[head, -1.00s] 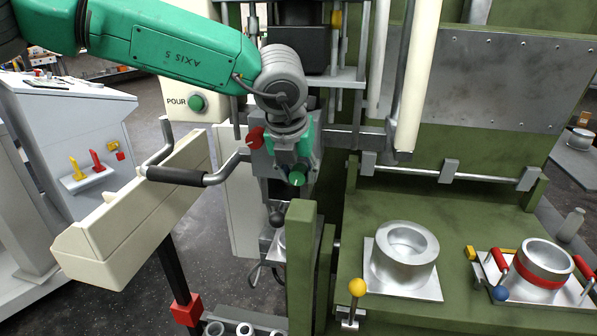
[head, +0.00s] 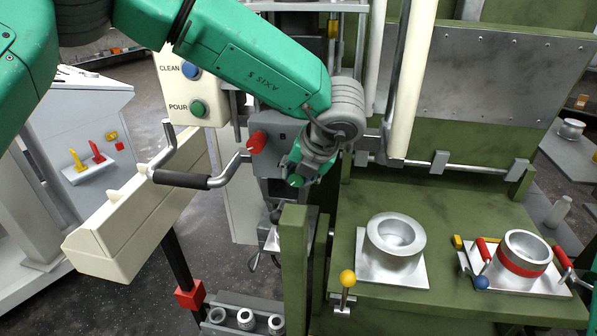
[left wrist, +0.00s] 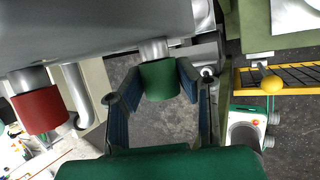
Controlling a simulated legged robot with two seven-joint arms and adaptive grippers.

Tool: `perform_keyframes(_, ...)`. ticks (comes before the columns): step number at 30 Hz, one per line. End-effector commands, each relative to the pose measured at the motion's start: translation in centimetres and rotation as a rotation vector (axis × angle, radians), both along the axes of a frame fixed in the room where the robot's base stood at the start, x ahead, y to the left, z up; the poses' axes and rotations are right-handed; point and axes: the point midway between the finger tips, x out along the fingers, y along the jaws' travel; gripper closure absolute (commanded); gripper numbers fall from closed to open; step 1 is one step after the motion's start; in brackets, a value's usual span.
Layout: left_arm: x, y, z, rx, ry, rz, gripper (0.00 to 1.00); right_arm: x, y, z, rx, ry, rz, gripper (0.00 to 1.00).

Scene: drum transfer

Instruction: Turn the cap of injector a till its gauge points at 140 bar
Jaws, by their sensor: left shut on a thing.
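A green cap (head: 296,181) with a small pale mark sits on a grey metal housing, low and to the right of a red cap (head: 257,141). In the left wrist view the green cap (left wrist: 160,80) lies between the two fingers of my left gripper (left wrist: 158,100), which is shut on it. The red cap (left wrist: 40,110) stands apart at the left there. In the head view my left gripper (head: 303,172) reaches the green cap from the upper right and partly hides it. My right gripper is not in view.
A crank handle (head: 180,179) and a cream trough (head: 130,225) are close on the left. A panel with CLEAN and POUR buttons (head: 193,90) stands above. On the right, a green bench (head: 465,285) carries metal rings (head: 395,240) and a yellow-knobbed lever (head: 347,278).

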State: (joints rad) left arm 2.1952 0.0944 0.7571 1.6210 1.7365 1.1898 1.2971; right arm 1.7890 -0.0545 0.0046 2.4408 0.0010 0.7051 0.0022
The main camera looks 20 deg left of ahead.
Motion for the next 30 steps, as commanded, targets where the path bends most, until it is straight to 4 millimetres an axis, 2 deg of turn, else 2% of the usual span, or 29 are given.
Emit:
perform_keyframes(1,0.1,0.4,0.2,0.004,-0.004,0.005,1.00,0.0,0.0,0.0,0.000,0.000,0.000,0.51)
perform_keyframes(2,0.1,0.4,0.2,0.004,-0.004,0.005,0.69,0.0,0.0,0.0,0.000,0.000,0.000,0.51)
perform_keyframes(3,0.1,0.5,0.2,0.003,-0.004,0.005,0.55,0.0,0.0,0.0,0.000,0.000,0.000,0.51)
perform_keyframes(4,0.1,0.5,0.2,0.003,-0.004,0.005,0.52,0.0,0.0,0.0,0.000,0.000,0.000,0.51)
perform_keyframes(23,0.0,0.2,0.1,0.004,-0.001,0.005,0.52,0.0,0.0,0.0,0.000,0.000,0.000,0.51)
perform_keyframes(26,-0.1,0.0,0.5,0.003,-0.001,0.004,0.52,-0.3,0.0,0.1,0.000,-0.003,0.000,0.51)
perform_keyframes(30,-0.7,-0.8,2.1,0.003,-0.003,0.003,0.52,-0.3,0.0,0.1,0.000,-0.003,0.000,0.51)
